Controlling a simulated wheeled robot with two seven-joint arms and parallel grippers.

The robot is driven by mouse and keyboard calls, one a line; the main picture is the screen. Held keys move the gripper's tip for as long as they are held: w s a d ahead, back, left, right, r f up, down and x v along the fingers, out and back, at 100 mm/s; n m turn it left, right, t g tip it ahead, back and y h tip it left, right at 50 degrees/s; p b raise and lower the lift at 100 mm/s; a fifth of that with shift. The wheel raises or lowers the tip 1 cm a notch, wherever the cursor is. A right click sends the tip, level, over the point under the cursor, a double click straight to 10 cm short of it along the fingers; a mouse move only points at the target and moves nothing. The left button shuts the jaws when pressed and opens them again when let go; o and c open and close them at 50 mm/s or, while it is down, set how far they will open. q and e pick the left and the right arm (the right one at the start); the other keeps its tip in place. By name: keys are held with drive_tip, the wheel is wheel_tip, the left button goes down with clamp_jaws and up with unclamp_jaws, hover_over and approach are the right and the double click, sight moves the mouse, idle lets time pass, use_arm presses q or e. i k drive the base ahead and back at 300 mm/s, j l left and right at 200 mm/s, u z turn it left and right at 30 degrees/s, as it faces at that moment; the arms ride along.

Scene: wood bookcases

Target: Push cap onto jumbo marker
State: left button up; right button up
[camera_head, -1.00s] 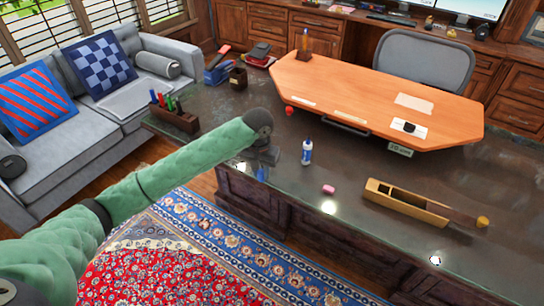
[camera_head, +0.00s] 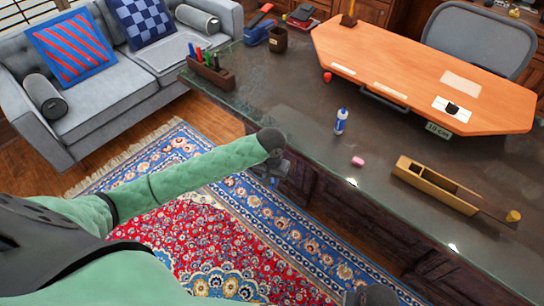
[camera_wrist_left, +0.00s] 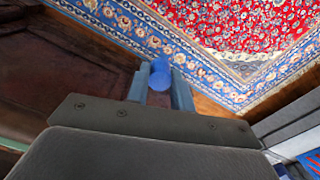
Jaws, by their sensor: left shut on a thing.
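A small upright blue-and-white thing (camera_head: 341,121), which looks like the jumbo marker, stands on the dark desk (camera_head: 300,103) near its front edge. My left gripper (camera_head: 271,181) hangs in front of the desk's front edge, to the left of and nearer than the marker, clear of it. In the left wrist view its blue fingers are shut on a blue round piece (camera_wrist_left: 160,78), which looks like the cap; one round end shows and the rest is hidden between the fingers.
A pink eraser (camera_head: 357,161), a wooden box (camera_head: 436,185) and a yellow piece (camera_head: 513,215) lie right of the marker. A pen holder (camera_head: 211,76) stands at the desk's left end. The orange drafting board (camera_head: 425,70) is behind. The desktop left of the marker is clear.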

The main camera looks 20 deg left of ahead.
sight(342, 116)
drive_tip(key=j, duration=1.65)
drive_tip(key=i+j, duration=0.1)
drive_tip(key=j, duration=1.55)
drive_tip(key=z, duration=1.25)
